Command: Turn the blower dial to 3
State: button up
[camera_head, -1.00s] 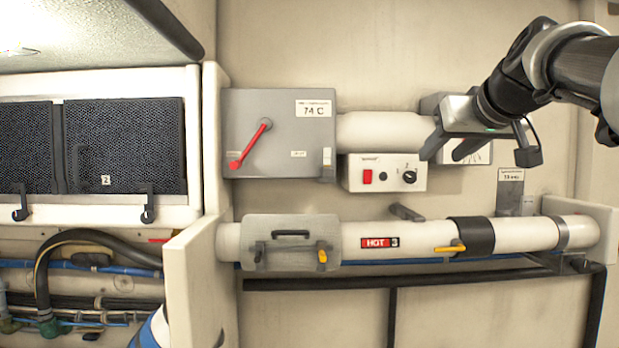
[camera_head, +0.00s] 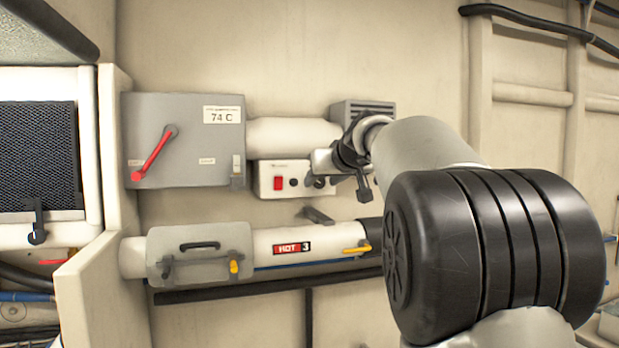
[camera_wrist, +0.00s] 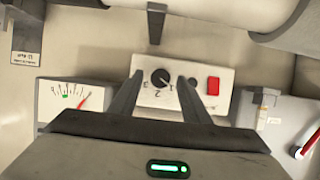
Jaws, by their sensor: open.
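The blower control box (camera_head: 262,178) is a white wall panel with a red switch (camera_head: 278,183), a small black button and a black dial. In the head view my gripper (camera_head: 338,180) covers the dial's end of the box. In the wrist view, upside down, the dial (camera_wrist: 160,77) shows between the two open fingers of my gripper (camera_wrist: 159,78). Marks 1, 2 and 3 lie around it; a pale pointer mark seems to face the 1 side, but it is small. The fingers are apart and empty; I cannot tell how far they are from the dial.
A grey box (camera_head: 190,110) with a red lever and a 74 C label is at left. A white pipe (camera_head: 345,240) marked HOT runs below, with yellow handles. A gauge (camera_wrist: 70,102) is beside the control box. A bracket (camera_wrist: 156,20) stands out nearby.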

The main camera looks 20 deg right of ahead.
jog(key=shift+w+f, duration=0.2)
jog(key=shift+w, duration=0.2)
jog(key=shift+c, duration=0.4)
jog(key=c, duration=1)
jog(key=shift+o, duration=0.2)
